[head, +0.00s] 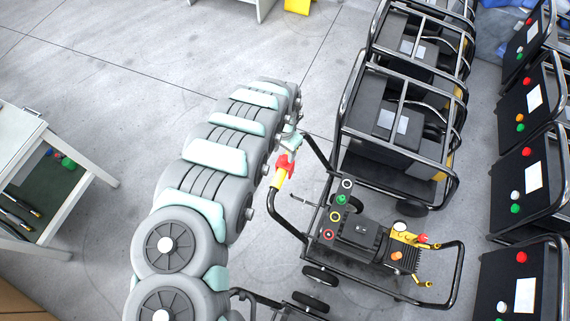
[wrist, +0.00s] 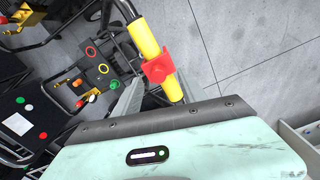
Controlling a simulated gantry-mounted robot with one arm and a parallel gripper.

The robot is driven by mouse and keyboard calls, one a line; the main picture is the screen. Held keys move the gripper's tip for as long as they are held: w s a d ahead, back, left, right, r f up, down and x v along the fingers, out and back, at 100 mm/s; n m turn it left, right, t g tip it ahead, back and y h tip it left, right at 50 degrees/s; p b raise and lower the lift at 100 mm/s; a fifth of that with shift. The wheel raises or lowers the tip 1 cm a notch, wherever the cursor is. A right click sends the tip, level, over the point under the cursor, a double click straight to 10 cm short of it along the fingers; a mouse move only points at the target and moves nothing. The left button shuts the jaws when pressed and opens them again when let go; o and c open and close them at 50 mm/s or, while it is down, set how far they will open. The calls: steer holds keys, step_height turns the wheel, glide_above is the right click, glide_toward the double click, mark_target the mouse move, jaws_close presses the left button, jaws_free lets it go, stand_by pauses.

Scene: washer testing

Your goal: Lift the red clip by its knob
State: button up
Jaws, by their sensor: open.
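The red clip (head: 286,164) sits around the yellow sleeve (head: 280,179) on the black handle bar of a pressure washer (head: 365,233). In the wrist view the red clip (wrist: 157,68) is near the upper middle, on the yellow sleeve (wrist: 143,38). I cannot clearly make out its knob. My gripper (wrist: 158,88) is open, with one grey finger on each side of the sleeve near the clip. In the head view my gripper (head: 292,142) is just above the clip, partly hidden by my arm. I cannot tell whether the fingers touch anything.
More black-framed washers (head: 400,120) stand behind, and a row of black control panels (head: 526,184) lines the right. A white workbench (head: 75,205) is at the left. Grey floor is open between the bench and my arm.

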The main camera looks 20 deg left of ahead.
mark_target(285, 157)
steer(key=shift+d+f+p, duration=0.15)
steer(key=shift+f+p, duration=0.05)
steer(key=shift+f, duration=0.55)
steer(key=shift+d+f+p, duration=0.15)
steer(key=shift+f, duration=0.55)
steer(key=shift+a+f, duration=0.15)
steer(key=shift+f, duration=0.95)
jaws_close()
